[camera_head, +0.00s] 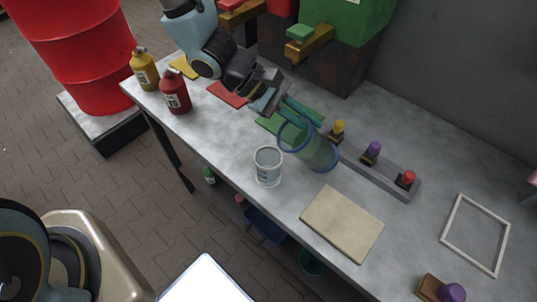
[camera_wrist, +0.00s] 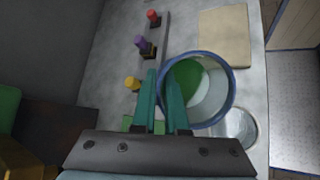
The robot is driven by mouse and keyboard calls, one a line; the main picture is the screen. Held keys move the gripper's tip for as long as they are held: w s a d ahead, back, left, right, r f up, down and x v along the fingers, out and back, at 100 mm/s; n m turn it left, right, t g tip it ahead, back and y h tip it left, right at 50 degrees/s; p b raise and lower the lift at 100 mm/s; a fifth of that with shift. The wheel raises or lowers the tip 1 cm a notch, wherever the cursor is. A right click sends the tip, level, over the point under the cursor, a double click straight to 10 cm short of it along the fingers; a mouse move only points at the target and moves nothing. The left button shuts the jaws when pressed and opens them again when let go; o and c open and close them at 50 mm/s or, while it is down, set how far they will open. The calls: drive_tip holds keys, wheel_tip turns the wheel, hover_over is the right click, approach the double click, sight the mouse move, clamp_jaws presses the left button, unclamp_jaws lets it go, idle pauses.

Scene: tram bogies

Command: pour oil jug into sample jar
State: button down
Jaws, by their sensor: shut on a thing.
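The oil jug (camera_head: 322,155) is a see-through vessel with a blue rim. It is tilted in the head view, its mouth toward the upper left. My gripper (camera_head: 291,113) is shut on its rim side. In the wrist view the teal fingers of my gripper (camera_wrist: 168,98) are at the jug's wall (camera_wrist: 215,95), and green shows inside its mouth; I cannot tell whether this is oil. The sample jar (camera_head: 268,168), clear with a pale label, stands upright on the bench, left of and below the jug. In the wrist view the jar (camera_wrist: 243,127) is partly hidden behind the jug.
A rail with yellow, purple and red knobs (camera_head: 380,172) lies right of the jug. A beige board (camera_head: 342,223) and a white frame (camera_head: 475,234) lie on the bench (camera_head: 400,120). Red (camera_head: 175,93) and yellow (camera_head: 144,69) bottles stand at the left. The bench's front edge is near the jar.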

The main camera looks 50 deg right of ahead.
drive_tip(key=shift+w+a+r+g+h+b, duration=0.35)
drive_tip(key=shift+r+g+h, duration=0.15)
drive_tip(key=shift+g+h, duration=0.1)
idle(1.1)
drive_tip(key=shift+w+a+f+m+g+h+b, duration=0.2)
drive_tip(key=shift+f+m+g+h+b, duration=0.3)
drive_tip(key=shift+b, duration=0.7)
idle(0.6)
drive_tip(key=shift+w+a+r+g+h+b, duration=0.25)
drive_tip(key=shift+a+r+g+h+b, duration=0.1)
drive_tip(key=shift+r+g+h+b, duration=0.4)
idle(3.6)
